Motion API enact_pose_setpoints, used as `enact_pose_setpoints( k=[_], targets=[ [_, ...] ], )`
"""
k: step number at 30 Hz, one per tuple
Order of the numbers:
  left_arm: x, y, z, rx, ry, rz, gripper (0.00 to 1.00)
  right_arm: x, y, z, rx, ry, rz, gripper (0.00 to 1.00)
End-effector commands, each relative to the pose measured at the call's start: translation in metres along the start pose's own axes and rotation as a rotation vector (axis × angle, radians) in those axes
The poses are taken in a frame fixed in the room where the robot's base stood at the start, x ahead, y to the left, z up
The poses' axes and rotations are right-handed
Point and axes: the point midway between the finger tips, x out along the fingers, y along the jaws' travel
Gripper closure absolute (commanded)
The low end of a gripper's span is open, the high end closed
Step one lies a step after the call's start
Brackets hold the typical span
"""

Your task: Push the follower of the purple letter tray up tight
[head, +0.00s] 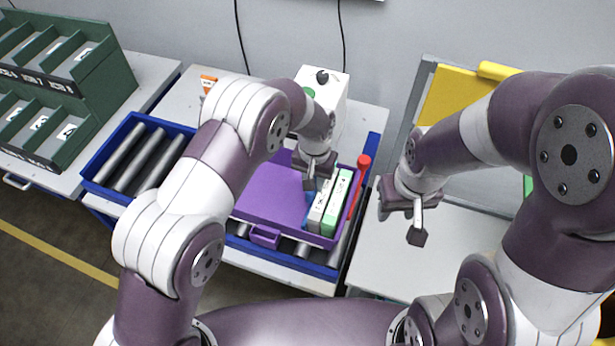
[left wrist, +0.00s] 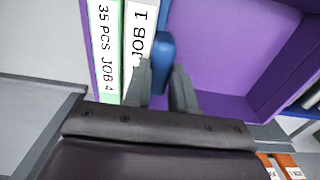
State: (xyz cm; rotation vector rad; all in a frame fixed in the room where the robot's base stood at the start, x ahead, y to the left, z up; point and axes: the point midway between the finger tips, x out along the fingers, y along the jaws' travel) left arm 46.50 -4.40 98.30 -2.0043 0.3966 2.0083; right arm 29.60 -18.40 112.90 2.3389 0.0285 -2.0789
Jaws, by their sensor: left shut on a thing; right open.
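The purple letter tray (head: 270,195) lies on the roller conveyor. A white bundle (head: 320,207) marked JOB 1 and a green-and-white bundle (head: 337,203) marked 35 PCS JOB 4 stand side by side at its right end. They also show in the left wrist view, the JOB 1 bundle (left wrist: 139,35) and the JOB 4 bundle (left wrist: 106,50). The blue follower (left wrist: 165,62) stands beside the JOB 1 bundle; any gap is hard to tell. My left gripper (left wrist: 163,75) is shut on the follower. My right gripper (head: 400,222) is open and empty, right of the tray.
The blue-sided conveyor (head: 130,150) runs under the tray, with bare rollers at left. A red upright part (head: 363,162) stands by the tray's right end. A white box (head: 327,85) is behind. A green pigeonhole rack (head: 70,85) stands at left. The right table (head: 385,265) is clear.

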Motion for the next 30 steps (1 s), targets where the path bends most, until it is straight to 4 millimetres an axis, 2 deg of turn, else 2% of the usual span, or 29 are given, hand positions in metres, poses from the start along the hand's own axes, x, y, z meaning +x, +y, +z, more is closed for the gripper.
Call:
enact_pose_setpoints(
  k=[1, 2, 4, 12, 16, 26, 27, 28, 30],
  targets=[
    [-0.001, 0.001, -0.001, 0.0, 0.003, 0.001, 0.93, 0.0, 0.0, 0.0, 0.0, 0.0, 0.0, 0.57],
    [-0.002, 0.0, -0.001, 0.0, 0.004, 0.001, 0.71, 0.0, 0.0, 0.0, 0.0, 0.0, 0.0, 0.57],
    [-0.001, 0.0, -0.001, 0.0, 0.004, 0.001, 0.49, 0.0, 0.0, 0.0, 0.0, 0.0, 0.0, 0.57],
    [-0.001, 0.0, -0.001, 0.0, 0.002, 0.0, 0.49, 0.0, 0.0, 0.0, 0.0, 0.0, 0.0, 0.57],
    [-0.012, 0.0, -0.002, 0.0, 0.006, 0.001, 0.49, 0.006, 0.0, 0.001, 0.0, 0.0, 0.0, 0.57],
    [-0.097, 0.0, -0.001, 0.0, 0.007, 0.001, 0.49, 0.029, 0.0, 0.003, 0.0, 0.0, 0.0, 0.57],
    [-0.107, 0.0, -0.001, 0.0, 0.006, 0.001, 0.49, 0.027, 0.0, 0.003, 0.0, 0.0, 0.0, 0.57],
    [-0.119, 0.0, 0.0, 0.0, 0.003, 0.0, 0.49, 0.015, 0.0, 0.002, 0.0, -0.001, 0.0, 0.57],
    [-0.126, 0.0, 0.0, 0.0, 0.002, 0.0, 0.49, 0.009, 0.0, 0.001, 0.0, 0.001, 0.0, 0.57]
  ],
)
